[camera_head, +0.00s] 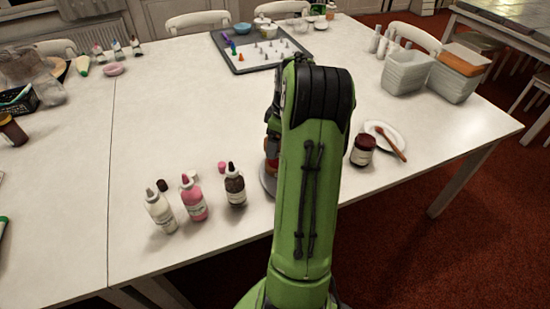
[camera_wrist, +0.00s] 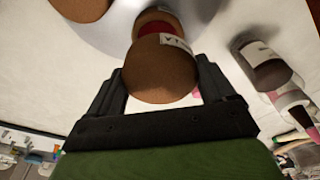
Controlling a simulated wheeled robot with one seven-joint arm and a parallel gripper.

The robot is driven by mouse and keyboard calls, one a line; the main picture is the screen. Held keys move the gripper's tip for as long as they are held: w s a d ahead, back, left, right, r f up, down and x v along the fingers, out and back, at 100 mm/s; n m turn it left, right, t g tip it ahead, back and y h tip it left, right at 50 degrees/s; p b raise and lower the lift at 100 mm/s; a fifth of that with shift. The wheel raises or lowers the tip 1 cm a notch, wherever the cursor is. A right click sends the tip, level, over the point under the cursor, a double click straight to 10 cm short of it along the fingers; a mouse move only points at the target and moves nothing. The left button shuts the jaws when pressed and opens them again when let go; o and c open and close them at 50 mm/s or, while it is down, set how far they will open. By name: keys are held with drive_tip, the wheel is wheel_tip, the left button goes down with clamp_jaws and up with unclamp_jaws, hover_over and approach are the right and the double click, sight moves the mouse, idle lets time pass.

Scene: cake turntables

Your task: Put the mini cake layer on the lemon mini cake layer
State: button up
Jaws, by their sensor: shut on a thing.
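My gripper (camera_wrist: 160,78) is shut on a round brown mini cake layer (camera_wrist: 160,75), held between its two fingers in the wrist view. Just beyond it, partly hidden, is another brown layer (camera_wrist: 150,17) with red showing. Another round brown layer (camera_wrist: 80,8) is cut by the top edge. The grey turntable (camera_wrist: 200,8) lies behind them; in the head view its edge (camera_head: 266,185) shows left of my arm. A white label with partly readable letters shows by the held layer. I cannot tell which layer is lemon, or whether the held layer touches the one beyond.
White (camera_head: 160,211), pink (camera_head: 194,200) and dark brown (camera_head: 235,188) bottles stand left of my arm. A dark red jar (camera_head: 362,151) and a plate (camera_head: 376,130) with a brush are at the right. A grey tray (camera_head: 236,66) lies at the back. The table's middle left is clear.

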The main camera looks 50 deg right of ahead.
wheel_tip(320, 180, down, 5)
drive_tip(key=shift+f+b, duration=0.1)
drive_tip(key=shift+b, duration=0.6)
